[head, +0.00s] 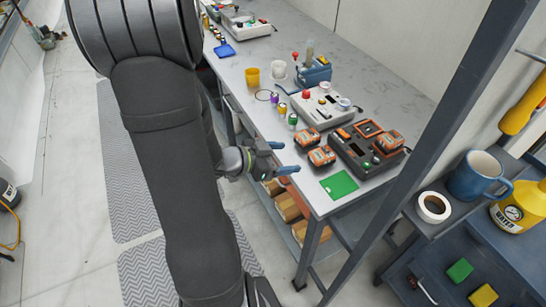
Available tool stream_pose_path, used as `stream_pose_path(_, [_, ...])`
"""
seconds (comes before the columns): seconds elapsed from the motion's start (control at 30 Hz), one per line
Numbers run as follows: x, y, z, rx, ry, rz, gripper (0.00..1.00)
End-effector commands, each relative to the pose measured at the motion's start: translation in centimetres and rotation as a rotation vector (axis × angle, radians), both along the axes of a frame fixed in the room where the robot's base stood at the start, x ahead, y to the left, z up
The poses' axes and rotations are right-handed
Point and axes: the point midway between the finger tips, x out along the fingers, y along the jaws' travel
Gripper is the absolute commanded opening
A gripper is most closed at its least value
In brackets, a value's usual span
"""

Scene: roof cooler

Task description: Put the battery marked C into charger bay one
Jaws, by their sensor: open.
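A dark charger (356,160) with orange-edged bays sits on the grey workbench near its front right end. One orange and black battery (390,141) sits at the charger's right side; I cannot tell whether it is in a bay. Two similar batteries stand left of the charger, a farther battery (308,138) and a nearer battery (321,156). The letters on the batteries and the bay numbers are too small to read. My gripper (286,157) is open and empty, with blue fingertips, at the bench's left edge, left of the nearer battery and apart from it.
A green mat (339,185) lies at the bench's near end. A grey control box (321,105) with a red button, small coloured cans (282,108), a yellow cup (252,77) and a blue device (314,72) stand farther back. A dark post (432,140) rises at right.

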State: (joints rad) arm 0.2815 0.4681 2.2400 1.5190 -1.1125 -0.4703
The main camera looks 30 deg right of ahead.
Motion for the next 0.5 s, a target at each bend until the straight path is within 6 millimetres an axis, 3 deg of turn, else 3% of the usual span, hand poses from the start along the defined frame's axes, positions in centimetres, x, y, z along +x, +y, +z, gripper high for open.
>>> stream_pose_path(0.2, [0.1, 2.3, 0.9, 0.000, -0.001, 0.002, 0.72])
stream_pose_path(0.27, [0.1, 2.6, 1.1, 0.000, 0.000, 0.002, 0.72])
stream_pose_path(0.33, [0.1, 2.8, 1.2, 0.001, 0.000, 0.000, 0.63])
stream_pose_path(0.5, [0.1, 3.0, 1.2, 0.001, 0.001, 0.000, 0.63])
